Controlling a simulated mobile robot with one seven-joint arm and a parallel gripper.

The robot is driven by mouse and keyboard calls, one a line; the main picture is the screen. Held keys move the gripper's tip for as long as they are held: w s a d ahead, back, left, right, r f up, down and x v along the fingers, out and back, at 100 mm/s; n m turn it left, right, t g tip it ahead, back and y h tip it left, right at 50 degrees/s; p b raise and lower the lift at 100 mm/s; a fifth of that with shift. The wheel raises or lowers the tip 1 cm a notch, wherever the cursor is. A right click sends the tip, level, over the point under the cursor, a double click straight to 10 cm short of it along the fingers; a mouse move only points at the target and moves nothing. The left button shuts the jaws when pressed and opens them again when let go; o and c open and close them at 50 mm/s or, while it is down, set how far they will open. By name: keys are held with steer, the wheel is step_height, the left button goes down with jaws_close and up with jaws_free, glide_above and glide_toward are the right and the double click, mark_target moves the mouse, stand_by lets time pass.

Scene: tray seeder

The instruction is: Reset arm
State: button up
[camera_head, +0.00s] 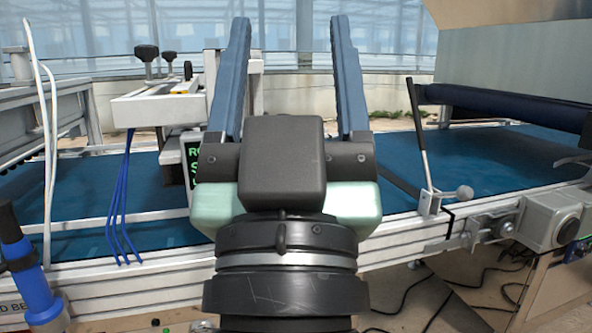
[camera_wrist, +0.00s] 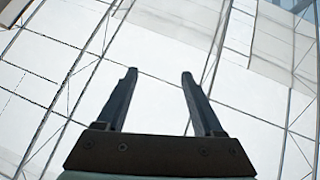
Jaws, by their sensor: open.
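My gripper (camera_head: 290,75) stands upright in the middle of the head view, in front of the seeder machine. Its two blue fingers point up and are wide apart, with nothing between them. In the wrist view my gripper (camera_wrist: 158,80) is also open and empty, against a bright glazed roof or wall. My wrist and gripper body hide the middle of the machine in the head view.
A blue conveyor belt (camera_head: 490,172) runs behind my gripper along a metal frame. Blue tubes (camera_head: 122,215) hang at left. A blue-and-black handle (camera_head: 28,272) is at lower left. Cables lie at lower right.

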step_height(320, 180, up, 41)
steer(key=s+p, duration=0.2)
steer(key=p, duration=3.5)
steer(key=shift+s+d+t+p, duration=0.15)
steer(key=shift+s+t+p, duration=0.05)
steer(key=shift+t+p, duration=0.15)
